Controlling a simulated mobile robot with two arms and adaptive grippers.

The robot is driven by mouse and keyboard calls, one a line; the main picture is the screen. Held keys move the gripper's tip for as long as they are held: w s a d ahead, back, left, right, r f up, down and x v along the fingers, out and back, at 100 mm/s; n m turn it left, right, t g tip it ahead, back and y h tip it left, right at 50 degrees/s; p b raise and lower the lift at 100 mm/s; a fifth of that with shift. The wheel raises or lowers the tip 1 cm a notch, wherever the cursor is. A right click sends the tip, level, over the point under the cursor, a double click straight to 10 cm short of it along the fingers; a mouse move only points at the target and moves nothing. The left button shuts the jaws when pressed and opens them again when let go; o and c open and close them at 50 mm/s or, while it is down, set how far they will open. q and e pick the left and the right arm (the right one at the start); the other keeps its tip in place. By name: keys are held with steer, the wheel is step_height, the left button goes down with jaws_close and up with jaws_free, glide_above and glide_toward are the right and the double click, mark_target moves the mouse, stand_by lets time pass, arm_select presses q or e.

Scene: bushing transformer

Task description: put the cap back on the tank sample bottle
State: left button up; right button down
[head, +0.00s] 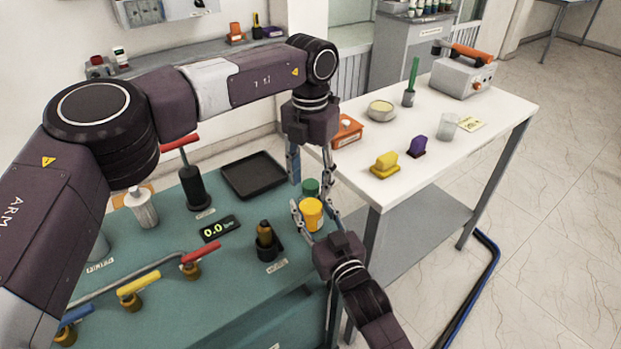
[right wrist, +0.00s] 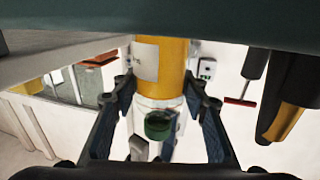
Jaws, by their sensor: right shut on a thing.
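The tank sample bottle (head: 312,217) holds orange-yellow contents and stands above the front right edge of the teal bench. In the right wrist view its body (right wrist: 161,68) carries a white label. My right gripper (head: 316,219) is shut on the bottle, one finger on each side. The green cap (head: 311,188) is at the bottle's clear top end; it also shows in the right wrist view (right wrist: 158,125). I cannot tell whether it is seated. My left gripper (head: 309,180) points down over the cap, with its fingers spread on either side of it.
The teal bench (head: 235,255) holds a black tray (head: 253,176), a 0.0 display (head: 220,228), a dark fitting (head: 265,243) and coloured valve handles. A white table (head: 450,150) with an orange box (head: 346,131) and small items stands close on the right.

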arm_select(q)
step_height(320, 180, up, 12)
stand_by(0.6)
arm_select(e)
steer(key=c, duration=1.1)
jaws_free()
steer(key=v, duration=1.2)
steer(key=shift+d+f, duration=0.1)
